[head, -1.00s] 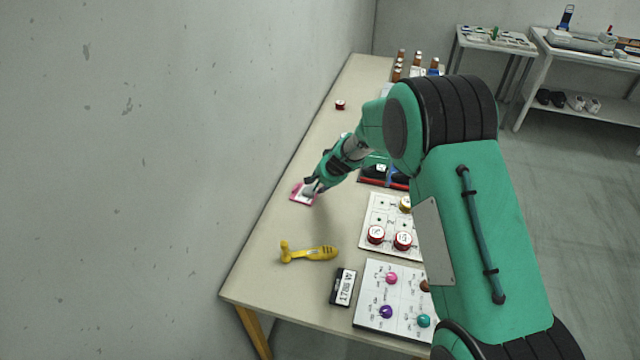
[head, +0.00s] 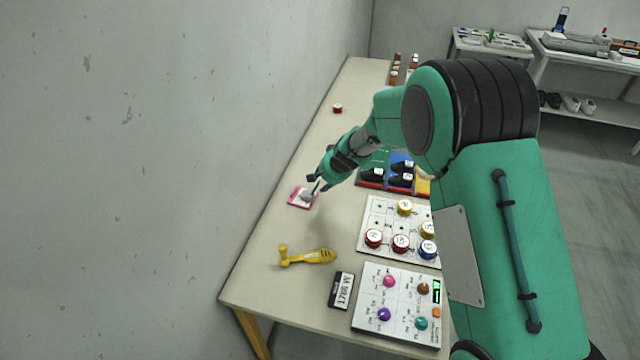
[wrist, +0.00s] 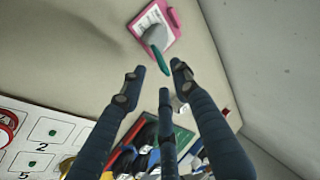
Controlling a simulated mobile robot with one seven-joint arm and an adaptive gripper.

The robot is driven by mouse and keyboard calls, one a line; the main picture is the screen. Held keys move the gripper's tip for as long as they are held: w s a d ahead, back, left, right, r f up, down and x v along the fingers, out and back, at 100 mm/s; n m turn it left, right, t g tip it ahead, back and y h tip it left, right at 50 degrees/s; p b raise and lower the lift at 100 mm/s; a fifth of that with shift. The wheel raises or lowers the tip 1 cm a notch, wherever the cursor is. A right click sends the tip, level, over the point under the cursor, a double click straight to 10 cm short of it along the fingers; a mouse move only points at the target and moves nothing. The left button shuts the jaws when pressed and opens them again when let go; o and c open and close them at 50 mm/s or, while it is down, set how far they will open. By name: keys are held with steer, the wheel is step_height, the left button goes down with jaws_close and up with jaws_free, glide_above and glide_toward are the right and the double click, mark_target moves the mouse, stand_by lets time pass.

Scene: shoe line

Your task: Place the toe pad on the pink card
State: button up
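The toe pad looks like a grey rounded piece (wrist: 154,36) with a teal tab, lying on the pink card (wrist: 171,17). In the head view the grey pad (head: 306,195) sits within the pink-edged card (head: 293,203), near the table's left edge. My gripper (wrist: 160,78) is open, its dark fingers spread with nothing between them in the wrist view. In the head view my gripper (head: 317,184) is just above and right of the pad. The tab's far end points towards the fingers, apart from them.
A yellow hammer-like tool (head: 308,256) lies in front of the card. To the right are a numbered board with round tins (head: 382,216), a knob panel (head: 369,303) and a coloured tray with black shoes (head: 372,185). A small red tin (head: 337,108) stands farther back.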

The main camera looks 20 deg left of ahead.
steer(key=shift+p+v, duration=0.35)
steer(key=shift+v, duration=2.35)
steer(key=shift+r, duration=0.1)
steer(key=s+d+r+h, duration=0.1)
steer(key=s+d+r, duration=0.7)
steer(key=d+r, duration=0.3)
steer(key=s+d+r, duration=0.7)
steer(key=d+r, duration=0.3)
steer(key=r, duration=0.3)
steer(key=s+d+r+h, duration=0.1)
steer(key=s+d, duration=0.5)
steer(key=s, duration=0.4)
steer(key=s+d+r+h, duration=0.1)
steer(key=s+d, duration=0.6)
steer(key=s, duration=0.3)
steer(key=s+d+r+t+h, duration=0.1)
steer(key=s+d+r, duration=0.1)
steer(key=s+d, duration=0.5)
steer(key=s, duration=0.3)
steer(key=shift+s+h, duration=0.2)
steer(key=shift+h, duration=0.2)
steer(key=shift+d, duration=0.1)
